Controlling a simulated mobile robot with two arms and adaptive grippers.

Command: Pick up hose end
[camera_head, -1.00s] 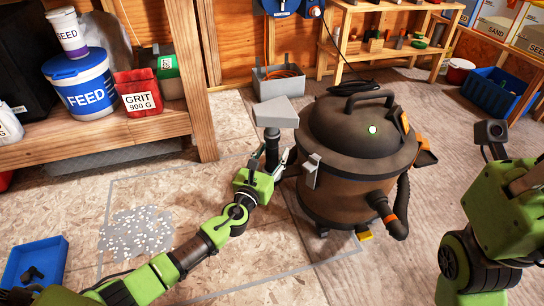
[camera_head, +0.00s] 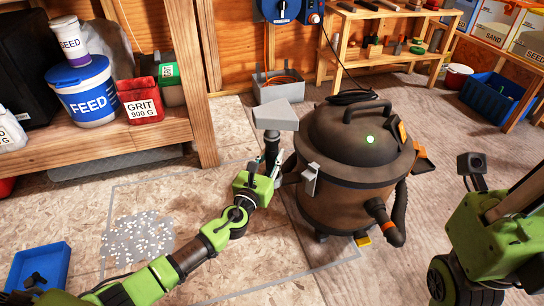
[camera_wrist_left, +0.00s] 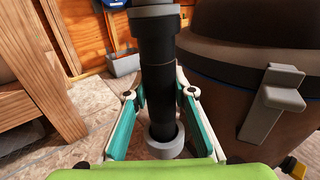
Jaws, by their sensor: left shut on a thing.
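My left gripper (camera_head: 270,162) is shut on a black tube (camera_head: 271,147) with a wide grey nozzle head (camera_head: 275,116) at its top. The tube stands roughly upright. In the left wrist view the tube (camera_wrist_left: 158,75) lies between the two teal-lined fingers, with a grey ring (camera_wrist_left: 165,140) at its near end. The brown shop vacuum (camera_head: 345,190) stands just right of the gripper. Its black ribbed hose (camera_head: 400,203) hangs on its right side, near an orange cuff (camera_head: 394,236). My right arm is at the right edge; its fingers do not show.
A wooden shelf (camera_head: 100,145) with a FEED bucket (camera_head: 85,95) and a red GRIT box (camera_head: 140,105) stands left. A blue tray (camera_head: 38,268) and scattered white pellets (camera_head: 138,238) lie on the floor. A grey bin (camera_head: 278,88) is behind the nozzle.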

